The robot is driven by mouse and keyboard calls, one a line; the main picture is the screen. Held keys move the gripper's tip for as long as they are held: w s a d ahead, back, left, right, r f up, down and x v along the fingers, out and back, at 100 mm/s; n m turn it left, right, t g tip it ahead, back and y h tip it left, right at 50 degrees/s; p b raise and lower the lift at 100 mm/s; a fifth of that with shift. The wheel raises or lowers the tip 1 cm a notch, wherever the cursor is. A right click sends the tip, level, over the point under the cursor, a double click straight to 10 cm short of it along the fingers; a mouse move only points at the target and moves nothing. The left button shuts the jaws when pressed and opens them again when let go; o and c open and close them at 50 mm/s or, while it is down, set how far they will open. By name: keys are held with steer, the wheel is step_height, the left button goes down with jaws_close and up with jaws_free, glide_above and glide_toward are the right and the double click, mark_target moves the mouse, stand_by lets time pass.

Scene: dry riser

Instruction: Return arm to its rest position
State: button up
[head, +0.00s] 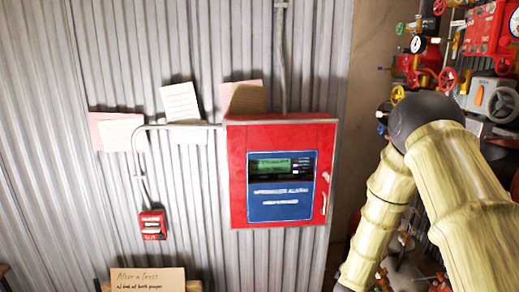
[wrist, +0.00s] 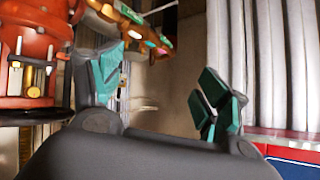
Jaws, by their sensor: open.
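My gripper (wrist: 160,95) shows in the wrist view with its two teal-padded fingers spread apart. Nothing is between them. In the head view my arm, in pale yellow covers with a dark joint, is bent at the right side. The gripper itself is not visible in that view. A red alarm panel (head: 235,175) with a small screen and a blue face hangs on the corrugated wall, left of my arm. In the wrist view a corner of a red and blue box (wrist: 295,150) shows at the lower right, apart from the fingers.
Red valves, gauges and pipes (head: 480,40) crowd the right side, close behind my arm. A red cylinder-like fitting (wrist: 30,40) is left of the gripper. A small red call point (head: 152,225) and paper notes (head: 180,101) are on the wall. A cardboard sign (head: 148,280) stands low.

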steer(key=s+a+f+n+g+y, duration=0.1)
steer(key=s+a+f+n+g, duration=0.15)
steer(key=s+f, duration=0.6)
steer(key=s+a+f+n+g+y, duration=0.1)
steer(key=s+a+f+n+y, duration=0.15)
steer(key=s+f, duration=0.6)
steer(key=s+a+f+n+g+y, duration=0.1)
steer(key=s+a+g, duration=0.1)
steer(key=s, duration=1.2)
steer(key=s+a+f+n+g+y+b, duration=0.1)
steer(key=s+a+f+n+g, duration=0.1)
steer(key=s, duration=1.2)
steer(key=shift+s+a+g, duration=0.4)
steer(key=shift+a+g, duration=0.05)
steer(key=shift+g, duration=0.5)
